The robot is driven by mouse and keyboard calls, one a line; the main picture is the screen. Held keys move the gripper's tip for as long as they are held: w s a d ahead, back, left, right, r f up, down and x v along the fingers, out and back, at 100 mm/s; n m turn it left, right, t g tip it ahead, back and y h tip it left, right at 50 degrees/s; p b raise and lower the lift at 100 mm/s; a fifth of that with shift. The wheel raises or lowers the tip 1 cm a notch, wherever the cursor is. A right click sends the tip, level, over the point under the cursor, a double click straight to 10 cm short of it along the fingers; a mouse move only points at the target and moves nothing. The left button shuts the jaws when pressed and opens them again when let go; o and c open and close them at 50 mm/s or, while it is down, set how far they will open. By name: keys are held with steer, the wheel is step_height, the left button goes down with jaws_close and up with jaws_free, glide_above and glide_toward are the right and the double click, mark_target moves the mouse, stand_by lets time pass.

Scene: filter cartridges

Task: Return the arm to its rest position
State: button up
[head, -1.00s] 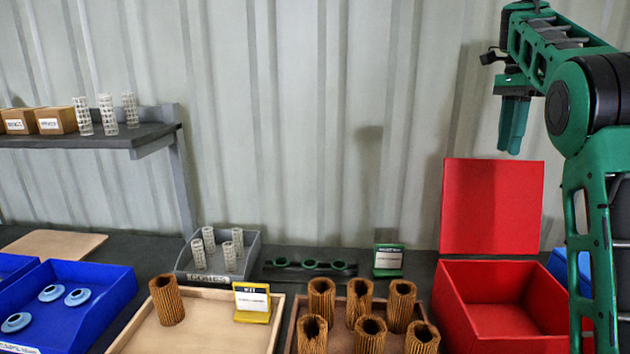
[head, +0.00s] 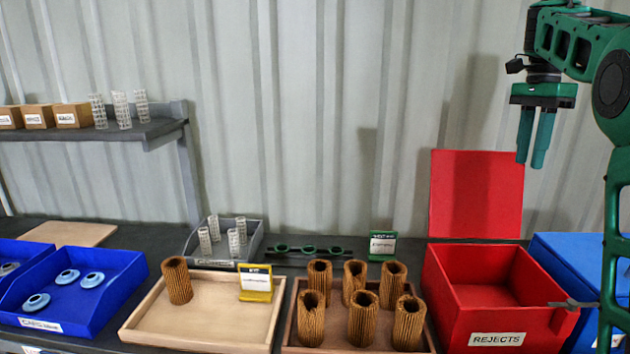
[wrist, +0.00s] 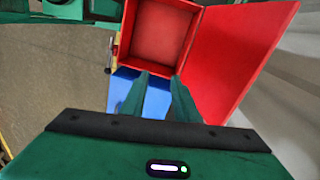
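My arm is raised at the right of the head view, and my gripper (head: 534,150) points down, high in front of the wall and above the red rejects box. Its two green fingers are a little apart with nothing between them. In the wrist view the fingers (wrist: 157,100) also stand apart and empty, with the open red box (wrist: 165,35) beyond them.
The red rejects box (head: 495,309) has its lid up. A blue box (head: 575,262) stands right of it. Pleated brown filters (head: 362,318) stand in a brown tray; one filter (head: 176,280) stands in a pale tray (head: 215,318). A shelf (head: 120,137) is at left.

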steer(key=s+f+n, duration=0.3)
steer(key=s+f, duration=0.2)
steer(key=s, duration=0.4)
steer(key=s+f+n, duration=0.2)
steer(key=s+f, duration=0.4)
steer(key=s, duration=0.3)
steer(key=s+a+f+n, duration=0.3)
steer(key=s+f, duration=0.4)
steer(key=s, duration=0.1)
steer(key=s+a+f+n, duration=0.2)
steer(key=s+a+f, duration=0.1)
steer(key=s+f, duration=0.5)
steer(key=shift+s+n+t, duration=0.4)
steer(key=shift+s, duration=0.3)
steer(key=shift+w, duration=0.1)
steer(key=shift+w+f, duration=0.15)
steer(key=shift+w, duration=0.35)
